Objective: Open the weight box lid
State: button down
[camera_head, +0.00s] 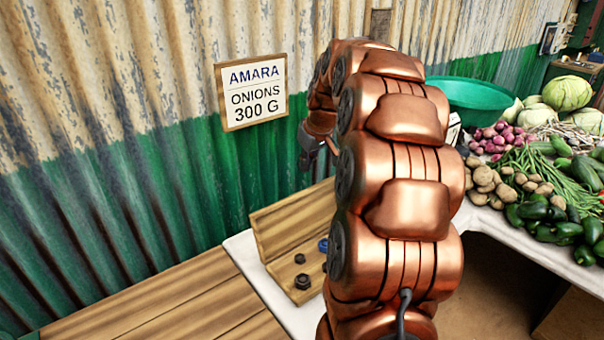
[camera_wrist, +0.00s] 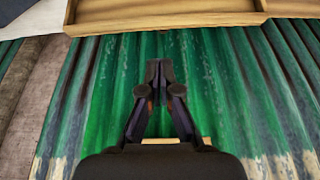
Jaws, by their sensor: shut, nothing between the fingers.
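The wooden weight box (camera_head: 312,286) sits on the white-topped table, partly hidden behind my arm. Its lid (camera_head: 290,218) stands raised along the back side, so the box is open. Dark weights (camera_head: 302,281) and a blue-topped piece (camera_head: 323,245) show in it. My gripper (camera_head: 318,146) is above the lid near the wall, partly hidden by my arm. In the wrist view my gripper (camera_wrist: 159,68) is shut and empty, with its fingers together. A wooden panel with a raised rim (camera_wrist: 165,14), apparently the lid, lies beyond the fingertips, apart from them.
A corrugated wall (camera_head: 160,190) runs close behind the box, with a sign (camera_head: 252,92) reading "AMARA ONIONS 300 G". A green bowl (camera_head: 480,100), potatoes (camera_head: 490,183), onions (camera_head: 498,138) and green vegetables crowd the right. Wooden planks (camera_head: 170,308) lie at front left.

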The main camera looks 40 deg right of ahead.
jog(key=shift+s+r, duration=0.2)
jog(key=shift+r, duration=0.4)
